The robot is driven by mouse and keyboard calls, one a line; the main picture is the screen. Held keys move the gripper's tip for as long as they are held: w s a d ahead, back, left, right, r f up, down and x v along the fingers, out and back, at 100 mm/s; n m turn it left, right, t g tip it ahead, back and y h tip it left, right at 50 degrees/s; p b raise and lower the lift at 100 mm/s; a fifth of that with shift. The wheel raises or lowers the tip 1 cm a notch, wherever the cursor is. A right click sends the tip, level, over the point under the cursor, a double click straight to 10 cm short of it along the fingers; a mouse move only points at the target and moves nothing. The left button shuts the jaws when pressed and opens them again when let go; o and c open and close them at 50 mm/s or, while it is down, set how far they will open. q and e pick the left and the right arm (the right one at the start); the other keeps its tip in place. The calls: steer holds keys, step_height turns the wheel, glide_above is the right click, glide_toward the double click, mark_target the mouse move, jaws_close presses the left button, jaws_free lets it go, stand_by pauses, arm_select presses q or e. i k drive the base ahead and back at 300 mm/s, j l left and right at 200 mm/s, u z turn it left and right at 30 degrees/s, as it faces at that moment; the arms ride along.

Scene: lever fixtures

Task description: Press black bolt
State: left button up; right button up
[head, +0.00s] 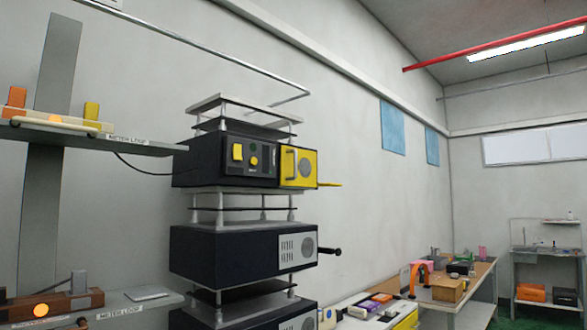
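A black bolt (330,251) with a round knob sticks out to the right from the middle black box (225,250) of the stacked unit. It sits beside a light grey plate with a round disc (308,247) on that box's right side. Neither of my grippers is in view, and nothing touches the bolt.
Above is a black box with a yellow panel (300,168) and a yellow tab sticking out right. Benches with tools (470,285) stand at right. The space just right of the bolt looks clear.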

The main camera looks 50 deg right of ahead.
mark_target(328, 251)
steer(key=z, duration=1.75)
steer(key=i+l+z, duration=0.1)
steer(key=i+l, duration=0.35)
steer(key=i+l+z, duration=0.1)
steer(key=i+l, duration=0.3)
steer(key=i, duration=0.15)
steer(key=i+l+z, duration=0.1)
steer(key=i+l, duration=0.25)
steer(key=i, duration=0.15)
steer(key=i+l+z, duration=0.1)
steer(key=i+l, duration=0.2)
steer(key=i, duration=0.25)
